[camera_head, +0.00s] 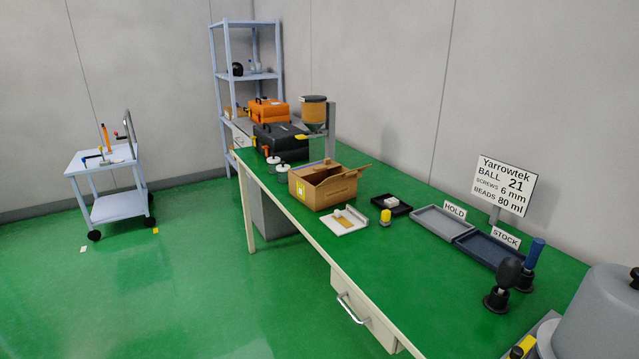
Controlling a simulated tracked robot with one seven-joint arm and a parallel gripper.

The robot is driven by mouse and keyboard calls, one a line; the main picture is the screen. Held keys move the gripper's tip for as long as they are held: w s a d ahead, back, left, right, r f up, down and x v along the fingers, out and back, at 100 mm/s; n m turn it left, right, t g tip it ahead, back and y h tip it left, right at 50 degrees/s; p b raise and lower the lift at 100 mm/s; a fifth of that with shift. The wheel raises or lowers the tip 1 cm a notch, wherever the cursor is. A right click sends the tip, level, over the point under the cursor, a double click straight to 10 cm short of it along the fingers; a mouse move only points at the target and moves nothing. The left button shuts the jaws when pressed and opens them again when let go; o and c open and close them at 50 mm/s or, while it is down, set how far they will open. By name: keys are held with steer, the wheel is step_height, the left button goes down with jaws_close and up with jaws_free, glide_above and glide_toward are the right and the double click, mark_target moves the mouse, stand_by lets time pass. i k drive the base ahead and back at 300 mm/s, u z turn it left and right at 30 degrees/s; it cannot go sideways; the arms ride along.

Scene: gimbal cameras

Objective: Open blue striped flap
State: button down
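An open cardboard box (325,187) stands on the green bench top near the middle of the view. One flap (355,172) sticks out at its right rear corner, and another brown panel lies across part of the opening. A yellow label is on its left face. I cannot make out a blue striped flap on the box or anywhere else at this size. My gripper is not in view.
The green bench (400,250) runs diagonally along the wall. A hopper (314,112) and cases stand behind.

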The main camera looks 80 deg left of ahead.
mark_target(326, 164)
steer(key=u, duration=0.45)
steer(key=i, duration=0.2)
steer(key=u, duration=2.15)
steer(key=k, duration=0.9)
steer(key=u, duration=0.15)
steer(key=i, duration=0.9)
steer(key=z, duration=0.35)
steer(key=k, duration=0.2)
steer(key=u, duration=0.2)
